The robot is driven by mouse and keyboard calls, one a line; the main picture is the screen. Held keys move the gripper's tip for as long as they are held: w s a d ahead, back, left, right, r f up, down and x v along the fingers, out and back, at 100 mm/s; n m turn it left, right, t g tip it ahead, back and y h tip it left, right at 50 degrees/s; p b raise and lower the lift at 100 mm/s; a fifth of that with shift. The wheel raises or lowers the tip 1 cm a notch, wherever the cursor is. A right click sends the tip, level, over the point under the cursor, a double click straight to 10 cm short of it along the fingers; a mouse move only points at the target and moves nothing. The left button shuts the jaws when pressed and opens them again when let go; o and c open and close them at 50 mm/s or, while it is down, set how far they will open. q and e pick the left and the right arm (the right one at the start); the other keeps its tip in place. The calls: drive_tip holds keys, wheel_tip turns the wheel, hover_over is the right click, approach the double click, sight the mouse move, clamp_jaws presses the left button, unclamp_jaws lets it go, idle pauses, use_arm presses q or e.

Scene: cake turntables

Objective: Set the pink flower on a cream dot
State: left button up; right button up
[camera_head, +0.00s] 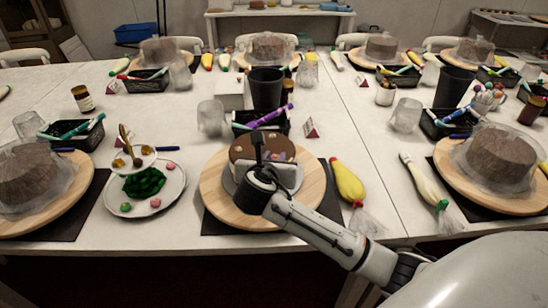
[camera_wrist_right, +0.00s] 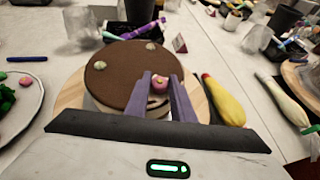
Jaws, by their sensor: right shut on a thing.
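The brown cake (camera_head: 243,145) stands on a round wooden turntable (camera_head: 215,190) in the middle of the table. In the right wrist view, its top carries cream dots, one at the left (camera_wrist_right: 100,65) and one at the far side (camera_wrist_right: 150,46). My right gripper (camera_wrist_right: 160,80) is over the near right part of the cake top, its fingers shut on the pink flower (camera_wrist_right: 160,84). I cannot tell whether the flower touches the cake. My left gripper is not in view.
A yellow piping bag (camera_head: 347,182) lies to the right. A black basket (camera_head: 240,131) of pens and a dark cup (camera_head: 266,88) stand behind. Other wrapped cakes stand around the table.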

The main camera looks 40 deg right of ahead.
drive_tip(key=o, duration=1)
drive_tip(key=shift+f, duration=0.1)
